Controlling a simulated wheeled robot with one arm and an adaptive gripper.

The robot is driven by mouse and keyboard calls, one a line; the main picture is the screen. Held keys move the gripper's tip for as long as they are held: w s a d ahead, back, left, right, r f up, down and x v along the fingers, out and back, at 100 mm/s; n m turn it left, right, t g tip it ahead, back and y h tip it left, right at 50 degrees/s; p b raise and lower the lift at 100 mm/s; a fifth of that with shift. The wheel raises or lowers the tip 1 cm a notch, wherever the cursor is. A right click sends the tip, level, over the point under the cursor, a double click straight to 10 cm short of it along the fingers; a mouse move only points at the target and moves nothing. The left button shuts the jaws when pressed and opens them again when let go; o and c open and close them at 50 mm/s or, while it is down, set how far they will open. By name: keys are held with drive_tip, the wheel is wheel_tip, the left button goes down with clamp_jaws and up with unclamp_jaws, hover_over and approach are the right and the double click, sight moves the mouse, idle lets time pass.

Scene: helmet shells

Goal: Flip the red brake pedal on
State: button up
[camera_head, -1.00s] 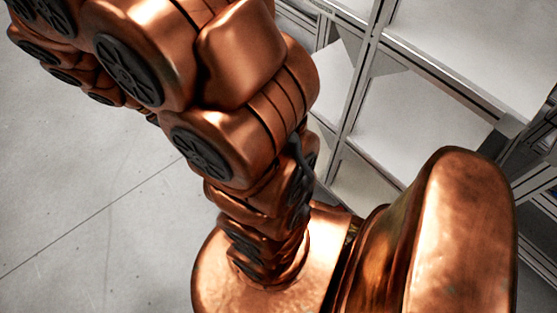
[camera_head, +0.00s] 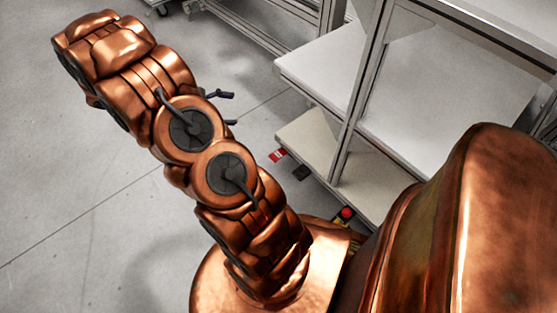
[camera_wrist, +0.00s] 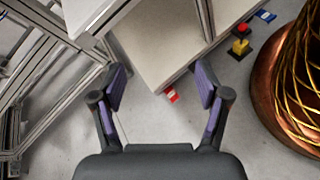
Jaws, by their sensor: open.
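The red brake pedal (camera_head: 278,155), small and red with white marks, shows at the lower shelf's left edge in the head view. In the wrist view the red pedal (camera_wrist: 171,94) shows beyond and between my fingertips, at the shelf's corner. Whether it is up or down is too small to tell. My gripper (camera_wrist: 160,80) is open and empty, apart from the pedal. In the head view only the ends of my gripper (camera_head: 228,108) show past my arm, left of the shelf.
A metal frame with white shelves (camera_head: 328,70) stands at the right. A red button on a yellow and black base (camera_wrist: 240,40) and a blue piece (camera_wrist: 265,15) lie along the lower shelf's edge. The grey floor (camera_head: 60,180) at left is clear.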

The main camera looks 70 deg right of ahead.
drive_tip(key=d+f+n+h+b, duration=0.1)
drive_tip(key=d+f+b, duration=0.25)
drive_tip(key=f, duration=0.45)
drive_tip(key=w+d+f+n+h+b, duration=0.1)
drive_tip(key=d+f+n+h+b, duration=0.2)
drive_tip(key=f, duration=0.5)
drive_tip(key=d+f+b, duration=0.3)
drive_tip(key=d+f, duration=0.1)
drive_tip(key=f, duration=0.4)
drive_tip(key=n+t+h+b, duration=0.25)
drive_tip(key=n+b, duration=0.25)
drive_tip(key=b, duration=0.5)
approach(276, 156)
drive_tip(key=f+x, duration=0.1)
drive_tip(key=x, duration=0.3)
drive_tip(key=shift+g+h, duration=0.25)
drive_tip(key=shift+h, duration=0.2)
drive_tip(key=b+x, duration=0.3)
drive_tip(key=x, duration=0.2)
drive_tip(key=shift+s+d, duration=0.15)
drive_tip(key=shift+d, duration=0.2)
drive_tip(key=shift+b+x, duration=0.35)
drive_tip(key=shift+x, duration=0.55)
drive_tip(key=shift+r, duration=0.2)
clamp_jaws()
